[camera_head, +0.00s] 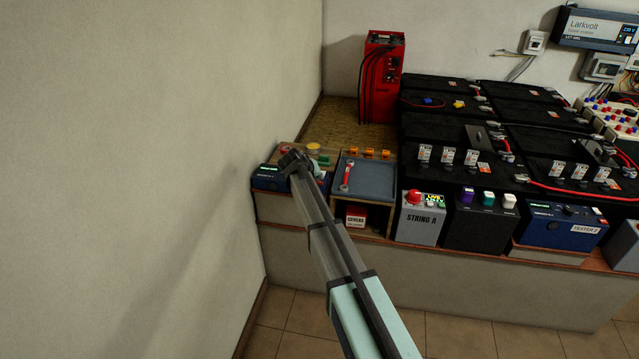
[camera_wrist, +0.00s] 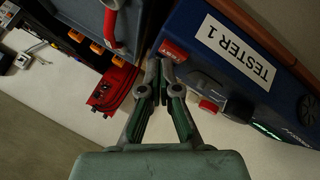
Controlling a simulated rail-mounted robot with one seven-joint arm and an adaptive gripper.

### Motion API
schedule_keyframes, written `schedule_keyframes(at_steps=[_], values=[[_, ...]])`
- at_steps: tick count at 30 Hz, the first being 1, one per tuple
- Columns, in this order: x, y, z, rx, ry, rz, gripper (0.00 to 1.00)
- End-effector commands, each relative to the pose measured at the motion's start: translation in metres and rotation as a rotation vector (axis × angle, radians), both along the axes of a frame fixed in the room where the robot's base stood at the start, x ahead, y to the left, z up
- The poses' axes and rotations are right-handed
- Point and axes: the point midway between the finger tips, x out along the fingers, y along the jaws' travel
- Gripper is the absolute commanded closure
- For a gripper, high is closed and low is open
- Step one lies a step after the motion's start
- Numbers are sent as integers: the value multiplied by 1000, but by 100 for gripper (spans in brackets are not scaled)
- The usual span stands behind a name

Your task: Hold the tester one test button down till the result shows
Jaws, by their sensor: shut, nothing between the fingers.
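Tester one is a blue box (camera_wrist: 215,15) with a white "TESTER 1" label, at the upper right of the wrist view. It also shows at the left end of the bench in the head view (camera_head: 268,184), partly behind my gripper. A small red patch with faint lettering (camera_wrist: 172,50) lies at the fingertips, and a red block (camera_wrist: 208,106) sits lower on the box; I cannot tell which is the test button. A lit green display strip (camera_wrist: 268,131) is unreadable. My gripper (camera_wrist: 162,68) is shut and empty, its tips close to the red patch; contact is unclear.
The wall (camera_head: 130,150) is close on the left. A grey tray (camera_head: 372,182) with a red-handled tool stands just right of the tester. A red unit (camera_head: 382,70), black batteries (camera_head: 440,125) and the String A box (camera_head: 420,222) are further right.

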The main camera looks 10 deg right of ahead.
Motion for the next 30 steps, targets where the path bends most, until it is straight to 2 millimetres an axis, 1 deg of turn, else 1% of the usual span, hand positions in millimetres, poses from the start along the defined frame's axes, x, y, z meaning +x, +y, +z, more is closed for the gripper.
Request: schedule_keyframes(at_steps=[21,30], values=[[0,0,-8,0,0,0,100],[0,0,-7,0,1,-1,100]])
